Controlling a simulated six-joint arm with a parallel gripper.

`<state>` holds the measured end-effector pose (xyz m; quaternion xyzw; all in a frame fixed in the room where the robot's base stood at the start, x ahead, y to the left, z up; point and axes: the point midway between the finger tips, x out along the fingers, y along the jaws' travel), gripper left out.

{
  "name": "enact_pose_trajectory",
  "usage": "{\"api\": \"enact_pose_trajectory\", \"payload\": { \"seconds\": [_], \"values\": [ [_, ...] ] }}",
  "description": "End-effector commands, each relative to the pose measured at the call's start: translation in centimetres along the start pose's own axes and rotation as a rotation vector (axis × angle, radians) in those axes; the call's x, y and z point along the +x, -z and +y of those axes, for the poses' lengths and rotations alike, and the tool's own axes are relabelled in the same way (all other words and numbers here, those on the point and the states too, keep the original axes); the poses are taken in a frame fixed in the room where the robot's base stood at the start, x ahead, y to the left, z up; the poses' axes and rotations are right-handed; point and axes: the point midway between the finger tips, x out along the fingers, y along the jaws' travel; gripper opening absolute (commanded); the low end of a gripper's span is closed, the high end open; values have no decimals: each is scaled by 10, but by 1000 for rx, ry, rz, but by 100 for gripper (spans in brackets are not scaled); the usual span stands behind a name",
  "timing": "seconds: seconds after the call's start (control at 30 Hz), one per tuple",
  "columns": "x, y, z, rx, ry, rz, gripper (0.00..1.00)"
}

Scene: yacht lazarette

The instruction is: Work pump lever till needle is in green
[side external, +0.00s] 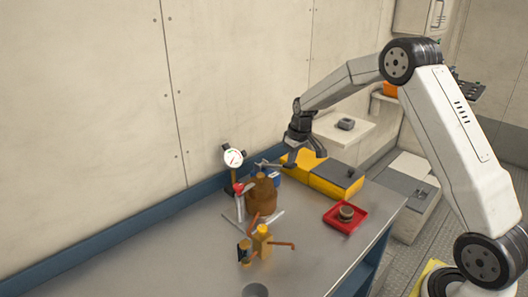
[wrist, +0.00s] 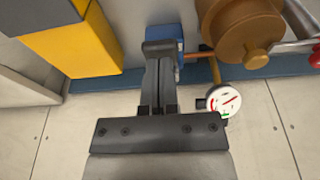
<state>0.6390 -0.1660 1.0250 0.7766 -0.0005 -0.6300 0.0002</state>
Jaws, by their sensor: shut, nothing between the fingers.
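The gauge (side external: 233,157) has a white round face and stands on a post near the back wall. In the wrist view, the gauge (wrist: 222,101) shows a red needle lying apart from a small green mark at its lower edge. A red knob (side external: 239,188) on grey metal rods stands below the gauge; I cannot tell whether this is the pump lever. A blue part (wrist: 161,34) lies beyond my fingertips, partly hidden by them. My gripper (side external: 290,163) is shut and empty, above the bench at the back; its fingers (wrist: 160,50) are together in the wrist view.
A brown rounded body (side external: 263,196) stands right of the red knob. Yellow boxes (side external: 336,179) with grey tops sit right of my gripper. A red tray (side external: 337,224) holds a round brown item. A yellow bottle-like thing (side external: 262,240) stands in front. The bench's front right is clear.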

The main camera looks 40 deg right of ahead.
Motion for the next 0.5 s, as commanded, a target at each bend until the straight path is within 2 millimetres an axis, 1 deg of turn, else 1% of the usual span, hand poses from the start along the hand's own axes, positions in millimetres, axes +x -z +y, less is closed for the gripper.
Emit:
{"api": "enact_pose_trajectory", "payload": {
  "seconds": [0.27, 0.37, 0.5],
  "values": [
    [3, -2, 0, 0, 0, -1, 0],
    [10, -10, 0, 1, 2, -4, 0],
    [31, -26, 0, 1, 3, -7, 0]
  ]
}}
